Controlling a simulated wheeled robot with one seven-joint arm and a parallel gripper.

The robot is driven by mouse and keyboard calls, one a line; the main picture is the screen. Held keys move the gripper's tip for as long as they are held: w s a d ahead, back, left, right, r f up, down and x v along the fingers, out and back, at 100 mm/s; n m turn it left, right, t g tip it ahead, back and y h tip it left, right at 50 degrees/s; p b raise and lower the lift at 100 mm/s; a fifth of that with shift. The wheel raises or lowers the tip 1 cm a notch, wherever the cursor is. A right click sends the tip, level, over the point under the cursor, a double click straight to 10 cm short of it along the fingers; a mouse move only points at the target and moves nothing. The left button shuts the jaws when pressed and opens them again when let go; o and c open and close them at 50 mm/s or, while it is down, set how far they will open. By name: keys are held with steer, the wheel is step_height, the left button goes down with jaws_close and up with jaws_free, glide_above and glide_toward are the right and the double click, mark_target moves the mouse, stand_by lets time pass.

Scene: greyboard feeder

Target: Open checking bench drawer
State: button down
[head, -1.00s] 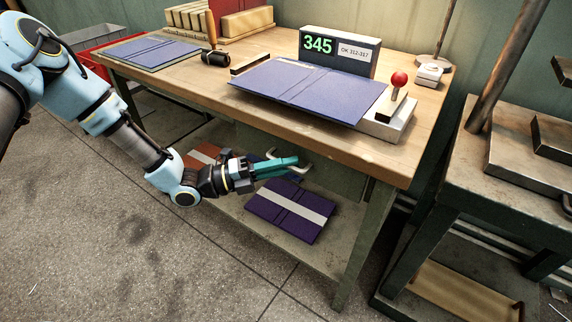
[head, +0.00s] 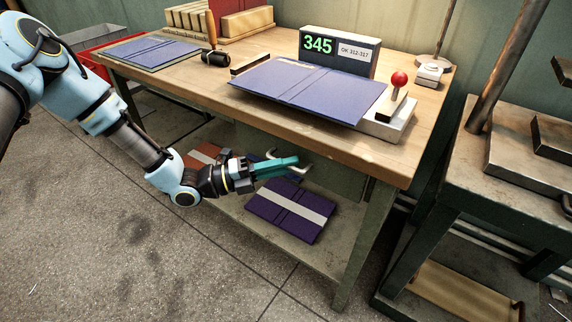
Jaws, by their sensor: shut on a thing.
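The checking bench (head: 330,130) has a wooden top on green legs. Under its top is the grey-green drawer front (head: 335,178), in shade, and it looks closed. A pale bar handle (head: 303,167) stands out from this front, partly hidden by my gripper. My gripper (head: 292,165), with teal fingers, reaches in from the left below the bench's front edge. Its fingers are shut on the handle.
On the bench lie a blue cover (head: 310,88) on a scale with a red knob (head: 399,80), a display reading 345 (head: 340,50), and another blue cover (head: 150,52). Purple covers (head: 290,212) lie on the lower shelf. A metal stand (head: 470,150) is at right. The floor in front is clear.

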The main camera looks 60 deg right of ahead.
steer(key=shift+a, duration=0.1)
steer(key=a+p, duration=0.6)
steer(key=a, duration=2.1)
steer(key=shift+p, duration=0.3)
steer(key=c, duration=0.9)
jaws_free()
steer(key=shift+s+d, duration=0.1)
steer(key=b+v, duration=0.2)
steer(key=v, duration=0.9)
